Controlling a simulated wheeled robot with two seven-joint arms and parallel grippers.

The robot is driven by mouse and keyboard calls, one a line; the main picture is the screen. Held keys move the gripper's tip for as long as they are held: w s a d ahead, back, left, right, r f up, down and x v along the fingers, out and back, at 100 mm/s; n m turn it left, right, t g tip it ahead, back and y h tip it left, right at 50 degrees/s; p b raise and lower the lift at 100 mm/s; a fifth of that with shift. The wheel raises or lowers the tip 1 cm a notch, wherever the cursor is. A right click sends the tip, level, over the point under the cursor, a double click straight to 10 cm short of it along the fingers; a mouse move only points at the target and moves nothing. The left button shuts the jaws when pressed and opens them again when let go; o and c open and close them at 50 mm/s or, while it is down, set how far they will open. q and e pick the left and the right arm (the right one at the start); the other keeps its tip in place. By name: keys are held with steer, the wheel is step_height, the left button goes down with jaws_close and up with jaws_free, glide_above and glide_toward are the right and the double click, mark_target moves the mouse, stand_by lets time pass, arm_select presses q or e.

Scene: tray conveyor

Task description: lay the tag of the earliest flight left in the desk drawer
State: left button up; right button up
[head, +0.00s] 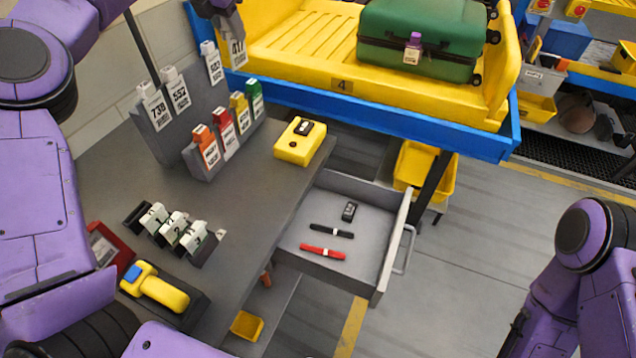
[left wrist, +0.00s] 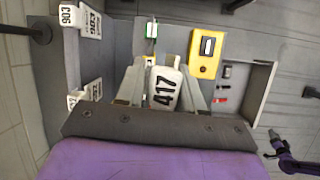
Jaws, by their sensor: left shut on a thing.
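My left gripper (head: 228,14) is at the top of the head view, shut on a white tag reading 417 (head: 238,50). In the left wrist view the tag (left wrist: 164,88) sits between the two fingers. White tags 738 (head: 155,106) and 552 (head: 176,90) and a third white tag (head: 211,62) stand in the grey rear rack (head: 190,122). The desk drawer (head: 388,252) is open, holding a small black item (head: 349,211), a black strip (head: 331,230) and a red strip (head: 322,252). My right arm is at lower right; its jaws are not clear.
A lower rack (head: 203,172) holds orange, red, yellow and green tags. A yellow box (head: 299,142) stands near the drawer. A clip row (head: 172,232) and a yellow scanner (head: 155,290) lie nearer. The yellow tray (head: 300,38) with a green suitcase (head: 425,30) is behind.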

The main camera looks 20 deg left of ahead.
arm_select(q)
steer(key=s+d+f+m+g+h+b, duration=0.15)
steer(key=s+d+f+m, duration=0.3)
steer(key=d+f, duration=0.5)
steer(key=s+d+f+m+g+h, duration=0.1)
steer(key=s+d+f+m+h, duration=0.25)
steer(key=d+f+m, duration=0.45)
steer(key=s+d+f+m+g+b, duration=0.25)
steer(key=s+d+f+m, duration=0.25)
steer(key=s+d+f, duration=0.7)
steer(key=shift+n, duration=0.25)
steer(key=f, duration=0.3)
steer(key=s+f, duration=0.1)
steer(key=f, duration=0.5)
steer(key=shift+s+f, duration=0.4)
steer(key=shift+f, duration=0.2)
steer(key=o, duration=1.1)
steer(key=shift+c, duration=0.2)
